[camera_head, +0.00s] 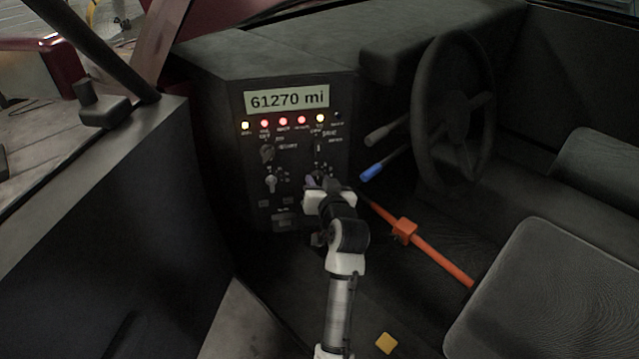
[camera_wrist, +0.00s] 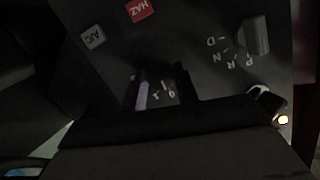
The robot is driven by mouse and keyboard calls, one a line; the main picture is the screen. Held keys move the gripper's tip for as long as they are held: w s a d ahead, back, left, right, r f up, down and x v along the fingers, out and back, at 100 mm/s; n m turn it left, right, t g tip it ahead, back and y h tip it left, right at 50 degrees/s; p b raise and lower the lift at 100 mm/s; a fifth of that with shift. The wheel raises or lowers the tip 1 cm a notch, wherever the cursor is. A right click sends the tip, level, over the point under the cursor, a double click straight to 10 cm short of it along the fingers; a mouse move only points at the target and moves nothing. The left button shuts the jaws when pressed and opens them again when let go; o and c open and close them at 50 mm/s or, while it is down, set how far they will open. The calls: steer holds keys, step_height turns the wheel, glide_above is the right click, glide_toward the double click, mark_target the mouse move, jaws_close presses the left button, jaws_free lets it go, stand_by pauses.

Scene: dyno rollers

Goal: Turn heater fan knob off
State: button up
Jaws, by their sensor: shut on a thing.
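The heater fan knob is on the dark dashboard panel, low on its right side, behind my gripper in the head view. In the wrist view, a pale sliver (camera_wrist: 142,96) that looks like part of this knob shows by the left finger, with small white digits around it. The rest of the knob is hidden by my fingers, so its setting cannot be read. My gripper (camera_head: 316,182) reaches the panel from below right. In the wrist view my gripper (camera_wrist: 164,84) is shut on the knob, with dark fingers on either side of the digits.
A P-R-N-D selector knob (camera_wrist: 256,36) stands beside the fan knob. A red HAZ button (camera_wrist: 139,9) and an A/C button (camera_wrist: 92,37) are near. The steering wheel (camera_head: 455,115), blue-tipped lever (camera_head: 371,172) and orange lever (camera_head: 435,255) lie right of my arm.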

steer(key=shift+n, duration=0.3)
stand_by(0.4)
steer(key=o, duration=1)
steer(key=shift+s, duration=0.15)
steer(key=b+v, duration=0.1)
steer(key=v, duration=1.2)
steer(key=shift+s+r, duration=0.15)
steer(key=shift+s, duration=0.1)
